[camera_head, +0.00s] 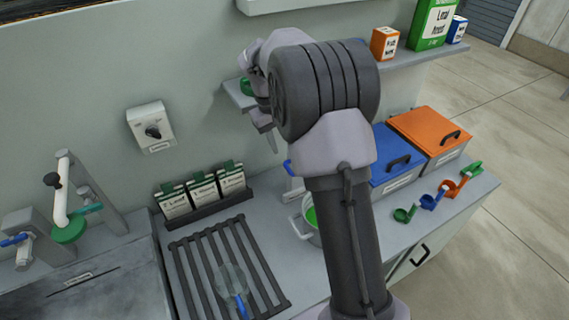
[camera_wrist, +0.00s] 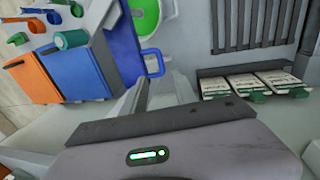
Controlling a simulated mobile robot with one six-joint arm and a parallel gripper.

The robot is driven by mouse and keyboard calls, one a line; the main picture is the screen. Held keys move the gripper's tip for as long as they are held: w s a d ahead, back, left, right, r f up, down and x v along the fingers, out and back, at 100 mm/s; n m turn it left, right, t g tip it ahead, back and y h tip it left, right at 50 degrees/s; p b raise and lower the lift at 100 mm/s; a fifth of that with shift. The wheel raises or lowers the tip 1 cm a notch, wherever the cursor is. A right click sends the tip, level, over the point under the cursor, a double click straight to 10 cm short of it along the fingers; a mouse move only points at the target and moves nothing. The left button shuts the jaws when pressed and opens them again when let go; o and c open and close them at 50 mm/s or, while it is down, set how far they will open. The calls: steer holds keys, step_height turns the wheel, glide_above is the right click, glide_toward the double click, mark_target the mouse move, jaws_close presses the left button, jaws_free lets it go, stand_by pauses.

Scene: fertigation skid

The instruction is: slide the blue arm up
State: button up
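The blue arm (camera_wrist: 122,45) shows in the wrist view as a blue bar with a loop handle, beside a white pot (camera_wrist: 155,22) with green inside. In the head view only a small blue piece of it (camera_head: 288,167) shows; my own arm hides the rest. My gripper (camera_wrist: 157,92) has its two pale fingers apart, with no object visible between them. In the wrist view the loop handle lies just beyond the fingertips; I cannot tell whether they touch. In the head view my gripper (camera_head: 268,138) points down, just above the blue piece.
Blue (camera_head: 390,180) and orange (camera_head: 432,128) lidded bins stand at right, with several coloured scoops (camera_head: 432,199) before them. A black rack (camera_head: 207,212) of white-green packets and a dark grate (camera_head: 190,262) lie left. A shelf (camera_head: 240,95) is close to my gripper.

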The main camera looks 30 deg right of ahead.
mark_target(288, 169)
steer(key=f, duration=0.3)
steer(key=d+f+b, duration=0.1)
steer(key=f, duration=0.3)
steer(key=d+f+b, duration=0.1)
steer(key=f, duration=0.2)
steer(key=shift+w+f, duration=0.1)
steer(key=shift+f, duration=0.15)
jaws_close()
steer(key=shift+r, duration=0.1)
stand_by(0.7)
